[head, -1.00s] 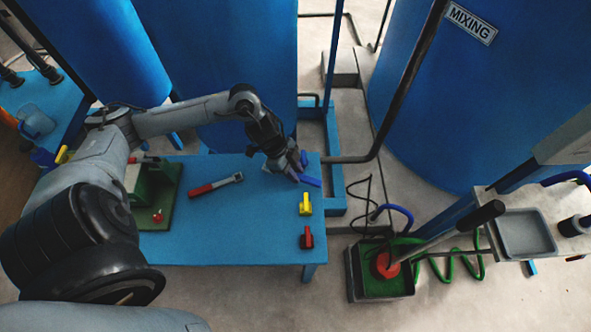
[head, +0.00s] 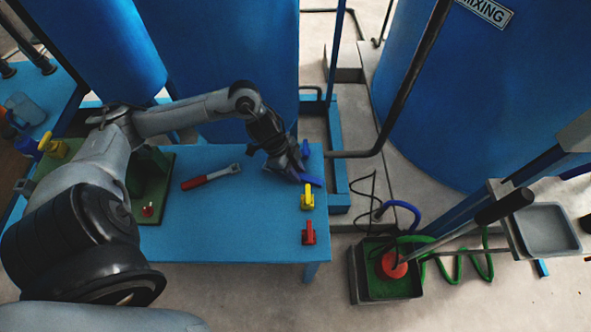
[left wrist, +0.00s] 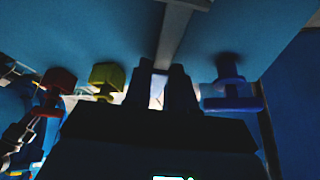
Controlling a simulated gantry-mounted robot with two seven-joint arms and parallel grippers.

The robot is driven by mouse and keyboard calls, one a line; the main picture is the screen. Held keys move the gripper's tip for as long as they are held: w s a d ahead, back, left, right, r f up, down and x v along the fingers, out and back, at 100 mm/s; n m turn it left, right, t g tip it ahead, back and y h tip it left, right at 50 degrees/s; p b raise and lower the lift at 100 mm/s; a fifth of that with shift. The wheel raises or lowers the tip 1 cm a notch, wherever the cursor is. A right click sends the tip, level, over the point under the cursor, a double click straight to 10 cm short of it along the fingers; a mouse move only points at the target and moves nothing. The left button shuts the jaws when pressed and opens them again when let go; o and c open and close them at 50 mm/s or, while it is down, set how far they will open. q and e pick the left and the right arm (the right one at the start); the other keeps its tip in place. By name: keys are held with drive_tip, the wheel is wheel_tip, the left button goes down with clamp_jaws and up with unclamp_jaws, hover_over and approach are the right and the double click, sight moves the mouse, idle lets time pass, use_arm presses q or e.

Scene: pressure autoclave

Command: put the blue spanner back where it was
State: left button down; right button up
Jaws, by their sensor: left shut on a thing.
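My left gripper (head: 299,172) is at the right end of the blue table and is shut on the blue spanner. The spanner's blue handle (head: 312,181) sticks out to the right of the fingers; its middle is hidden by them. In the left wrist view a grey metal bar (left wrist: 178,30), seemingly the spanner's shank, runs up from between the dark fingers (left wrist: 161,88). The spanner lies at or just above the table top; I cannot tell whether it touches. My right gripper does not show.
A red-handled spanner (head: 211,177) lies left on the table (head: 235,220). Beside the gripper stand a blue valve handle (head: 305,148), a yellow one (head: 307,197) and a red one (head: 308,232). A green stand (head: 152,185) is at the left. The table's front middle is clear.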

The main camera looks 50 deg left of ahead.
use_arm(q)
drive_tip(key=shift+f, duration=0.55)
idle(0.4)
drive_tip(key=shift+f, duration=0.2)
